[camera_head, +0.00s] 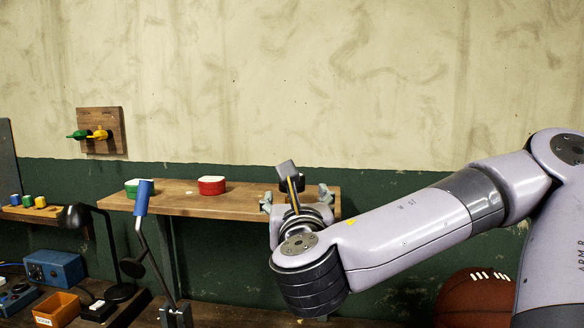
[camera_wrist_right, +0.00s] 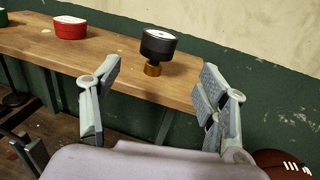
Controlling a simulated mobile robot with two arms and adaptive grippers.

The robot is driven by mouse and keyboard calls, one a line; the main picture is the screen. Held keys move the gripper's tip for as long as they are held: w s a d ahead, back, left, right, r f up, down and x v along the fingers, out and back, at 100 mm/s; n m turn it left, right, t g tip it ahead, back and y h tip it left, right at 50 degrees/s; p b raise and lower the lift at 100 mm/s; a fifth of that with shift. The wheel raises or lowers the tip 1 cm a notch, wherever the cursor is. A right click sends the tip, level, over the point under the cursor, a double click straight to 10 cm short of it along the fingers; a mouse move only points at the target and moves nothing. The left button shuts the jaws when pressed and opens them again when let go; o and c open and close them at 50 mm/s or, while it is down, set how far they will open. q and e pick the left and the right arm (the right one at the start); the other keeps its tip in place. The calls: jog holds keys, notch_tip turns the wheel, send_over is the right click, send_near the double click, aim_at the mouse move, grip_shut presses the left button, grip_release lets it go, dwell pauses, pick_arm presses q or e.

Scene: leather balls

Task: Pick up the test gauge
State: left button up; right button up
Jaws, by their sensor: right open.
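The test gauge, a black round body with a pale face on a short brass stem (camera_wrist_right: 153,69), stands upright on the wooden shelf in the right wrist view. In the head view it is mostly hidden behind my right wrist. My right gripper (camera_wrist_right: 160,74) is open and empty. Its two fingers are spread to the left and right of the gauge, which appears beyond the fingertips and is not gripped. In the head view the right gripper (camera_head: 296,196) is at the right end of the shelf. My left gripper is in neither view.
The wooden shelf (camera_head: 240,205) also bears a red container (camera_head: 212,186) and a green one (camera_head: 131,190) to the left. A blue-headed stand (camera_head: 143,197) rises in front. A brown ball (camera_head: 465,298) is at lower right. The wall is behind the shelf.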

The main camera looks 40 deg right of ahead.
aim_at(300, 185)
jog(key=p+x, duration=0.3)
jog(key=x, duration=0.3)
jog(key=shift+w+d, duration=0.15)
jog(key=shift+w+d+p, duration=0.3)
jog(key=shift+w+p, duration=0.15)
jog(key=shift+p, duration=0.25)
jog(key=p+x, duration=0.2)
jog(key=x, duration=0.1)
jog(key=shift+w+d, duration=0.1)
jog(key=shift+w, duration=0.15)
jog(key=shift+w+d+f, duration=0.2)
jog(key=shift+w+d, duration=0.1)
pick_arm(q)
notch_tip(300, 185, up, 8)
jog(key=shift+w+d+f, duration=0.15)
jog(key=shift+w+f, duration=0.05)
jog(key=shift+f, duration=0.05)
pick_arm(e)
jog(key=shift+s+a, duration=0.1)
jog(key=shift+c, duration=0.2)
jog(key=shift+c, duration=0.6)
jog(key=c, duration=1)
